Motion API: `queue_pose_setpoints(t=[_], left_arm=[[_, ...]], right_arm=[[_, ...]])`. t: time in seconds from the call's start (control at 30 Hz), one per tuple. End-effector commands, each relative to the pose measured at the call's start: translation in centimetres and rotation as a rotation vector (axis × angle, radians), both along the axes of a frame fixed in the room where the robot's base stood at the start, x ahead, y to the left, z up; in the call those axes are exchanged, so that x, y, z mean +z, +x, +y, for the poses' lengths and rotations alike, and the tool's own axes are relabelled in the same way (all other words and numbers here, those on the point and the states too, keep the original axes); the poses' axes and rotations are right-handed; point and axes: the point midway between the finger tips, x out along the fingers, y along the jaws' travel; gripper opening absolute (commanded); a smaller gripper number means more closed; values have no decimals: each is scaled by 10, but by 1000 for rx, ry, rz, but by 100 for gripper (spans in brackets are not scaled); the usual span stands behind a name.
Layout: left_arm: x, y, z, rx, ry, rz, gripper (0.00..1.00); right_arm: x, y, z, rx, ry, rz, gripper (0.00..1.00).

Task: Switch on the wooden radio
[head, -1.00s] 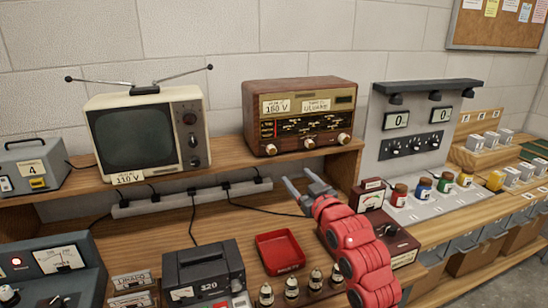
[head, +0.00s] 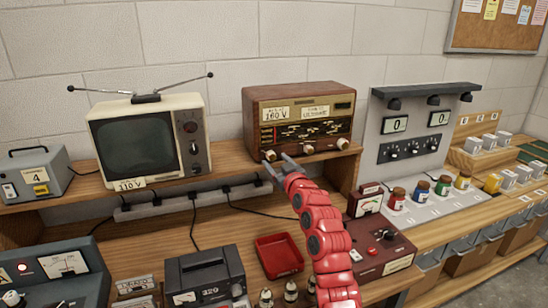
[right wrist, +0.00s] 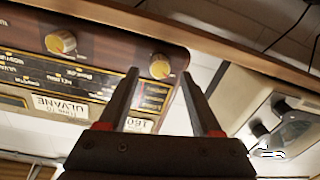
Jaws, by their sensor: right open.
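The wooden radio (head: 302,118) stands on the upper shelf in the head view, with paper labels, a dark dial panel and several cream knobs along its lower front. My right gripper (head: 275,164) is open and empty, just in front of and below its lower left knob (head: 270,155). In the right wrist view the radio (right wrist: 95,45) appears upside down. The same knob (right wrist: 160,66) shows there just beyond and between the open fingers (right wrist: 160,85); I cannot tell whether they touch it. My left gripper is not in view.
A cream television (head: 150,140) stands left of the radio on the same shelf (head: 232,165). A grey panel with gauges (head: 415,135) stands to the right. Below are a red tray (head: 280,257), a dark labelled box (head: 205,278) and a red meter box (head: 385,245).

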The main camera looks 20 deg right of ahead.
Motion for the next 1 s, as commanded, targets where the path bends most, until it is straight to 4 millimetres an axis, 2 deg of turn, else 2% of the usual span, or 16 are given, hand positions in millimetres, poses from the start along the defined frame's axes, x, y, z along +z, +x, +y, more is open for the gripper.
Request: queue_pose_setpoints(t=[0.23,0.63,1.0], left_arm=[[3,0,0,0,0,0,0],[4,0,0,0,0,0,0],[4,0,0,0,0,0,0]], right_arm=[[-1,21,0,-1,2,2,66],[0,25,1,-1,-1,1,66],[0,25,1,-1,-1,1,0]])
